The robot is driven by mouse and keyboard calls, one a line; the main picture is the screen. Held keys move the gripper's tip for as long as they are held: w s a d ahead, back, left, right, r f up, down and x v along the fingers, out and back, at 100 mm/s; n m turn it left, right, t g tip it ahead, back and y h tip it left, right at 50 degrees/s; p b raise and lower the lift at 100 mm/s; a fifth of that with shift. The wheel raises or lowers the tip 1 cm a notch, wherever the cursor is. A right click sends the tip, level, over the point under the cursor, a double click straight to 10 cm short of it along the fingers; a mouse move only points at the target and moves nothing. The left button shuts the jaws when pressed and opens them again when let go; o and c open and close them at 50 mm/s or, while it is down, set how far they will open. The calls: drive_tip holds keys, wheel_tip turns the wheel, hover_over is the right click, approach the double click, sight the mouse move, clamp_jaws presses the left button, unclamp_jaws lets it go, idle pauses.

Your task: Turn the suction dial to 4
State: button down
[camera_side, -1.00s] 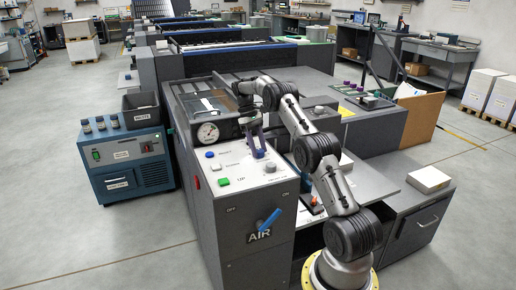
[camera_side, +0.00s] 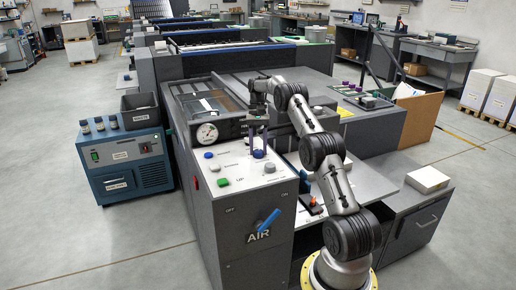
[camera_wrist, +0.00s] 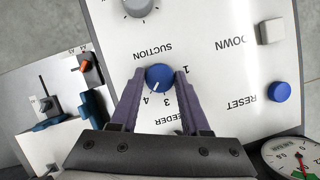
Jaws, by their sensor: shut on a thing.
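The suction dial (camera_wrist: 160,71) is a small round blue knob with a white pointer line, below the word SUCTION in the wrist view. Its pointer aims down and slightly left, roughly at the printed 4. The printed 3 is just to the right and the 1 is on the right side. My gripper (camera_wrist: 160,82) has its two purple fingers shut on the dial, one on each side. In the side view my gripper (camera_side: 258,150) points down at the panel top; the fingers largely hide the dial there. The printed 2 is hidden.
A grey knob (camera_wrist: 138,5) stands near the dial on the white panel (camera_side: 240,178). A white DOWN button (camera_wrist: 271,31), blue RESET button (camera_wrist: 280,92) and green button (camera_side: 223,182) are also there. A pressure gauge (camera_side: 207,133) stands behind; a blue AIR lever (camera_side: 268,219) is on the front.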

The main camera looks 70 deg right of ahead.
sight(258, 153)
idle(0.3)
drive_tip(key=shift+c, duration=1.9)
unclamp_jaws()
drive_tip(key=shift+r, duration=0.1)
drive_tip(key=shift+r, duration=0.3)
wheel_tip(258, 153, up, 3)
drive_tip(key=shift+f, duration=0.15)
drive_tip(key=s+a+r, duration=0.9)
drive_tip(key=a, duration=0.1)
drive_tip(key=shift+s+a+r, duration=0.2)
drive_tip(key=shift+r, duration=0.1)
